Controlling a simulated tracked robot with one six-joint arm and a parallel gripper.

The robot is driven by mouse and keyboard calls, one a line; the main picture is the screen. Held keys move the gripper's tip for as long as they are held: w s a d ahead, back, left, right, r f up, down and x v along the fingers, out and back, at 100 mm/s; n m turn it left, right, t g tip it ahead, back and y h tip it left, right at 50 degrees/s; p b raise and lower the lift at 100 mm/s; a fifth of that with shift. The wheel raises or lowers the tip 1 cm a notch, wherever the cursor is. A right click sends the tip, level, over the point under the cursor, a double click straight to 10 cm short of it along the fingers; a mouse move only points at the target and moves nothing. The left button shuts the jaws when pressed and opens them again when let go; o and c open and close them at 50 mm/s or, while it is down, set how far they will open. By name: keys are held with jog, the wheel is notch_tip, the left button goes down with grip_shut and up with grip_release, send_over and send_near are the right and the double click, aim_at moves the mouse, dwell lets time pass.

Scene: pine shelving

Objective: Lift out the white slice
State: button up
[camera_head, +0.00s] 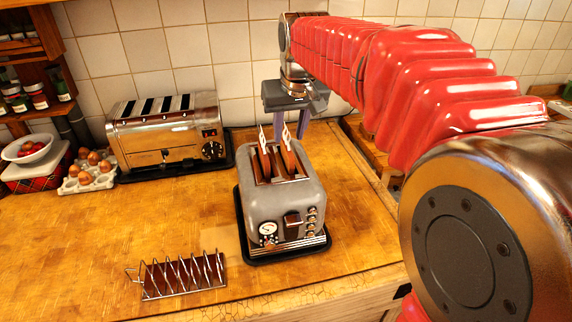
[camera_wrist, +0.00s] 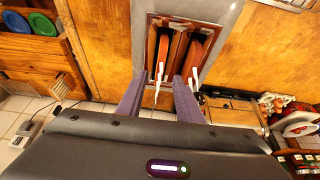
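A grey two-slot toaster (camera_head: 285,203) stands on a black tray, and its slots show in the wrist view (camera_wrist: 212,9). A brown slice with a white piece at its end stands up in each slot: the left one (camera_head: 264,160) and the right one (camera_head: 289,157) in the head view. I cannot tell which is the white slice. My gripper (camera_head: 290,122) is open and empty at the toaster's far end. In the wrist view its purple fingers (camera_wrist: 158,82) stand on either side of the left white piece (camera_wrist: 159,72), with gaps visible. The other white piece (camera_wrist: 195,76) is outside them.
A chrome four-slot toaster (camera_head: 168,135) stands at the back left, beside an egg tray (camera_head: 72,187) and a white bowl (camera_head: 24,149). A wire toast rack (camera_head: 180,276) lies at the front. The wooden counter (camera_head: 90,235) is clear at left front. Tiled wall is behind.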

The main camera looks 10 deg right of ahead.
aim_at(287, 146)
jog(key=shift+x, duration=2.6)
grip_shut()
